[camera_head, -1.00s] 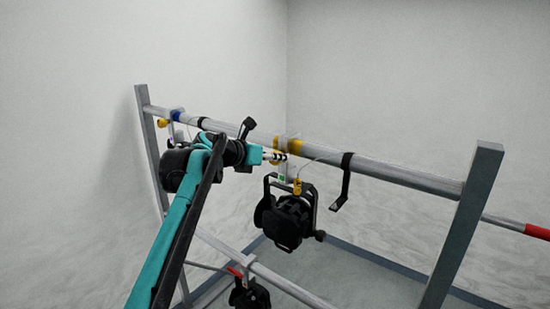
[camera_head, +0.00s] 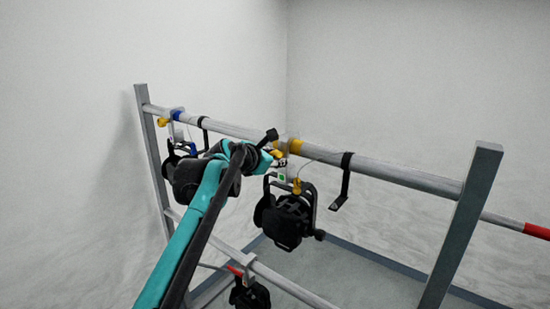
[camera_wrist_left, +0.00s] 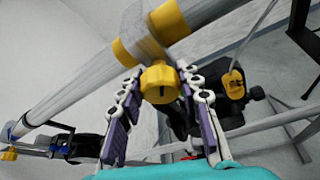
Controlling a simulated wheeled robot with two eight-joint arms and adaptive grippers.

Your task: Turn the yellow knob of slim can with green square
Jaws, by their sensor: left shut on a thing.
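The slim can (camera_head: 287,218) hangs from the upper pipe on a clamp with a green square (camera_head: 281,177). Its yellow knob (camera_wrist_left: 160,83) sticks out below the clamp in the left wrist view, between the two fingertips. My left gripper (camera_wrist_left: 161,76) is shut on this knob, one finger on each side. In the head view, the left gripper (camera_head: 279,157) is at the clamp above the can, and my wrist hides much of its fingers.
A second can (camera_head: 172,160) hangs at the left by a clamp with a blue mark (camera_head: 177,115). A lower can (camera_head: 250,294) hangs on the lower pipe. A grey post (camera_head: 462,225) stands at the right.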

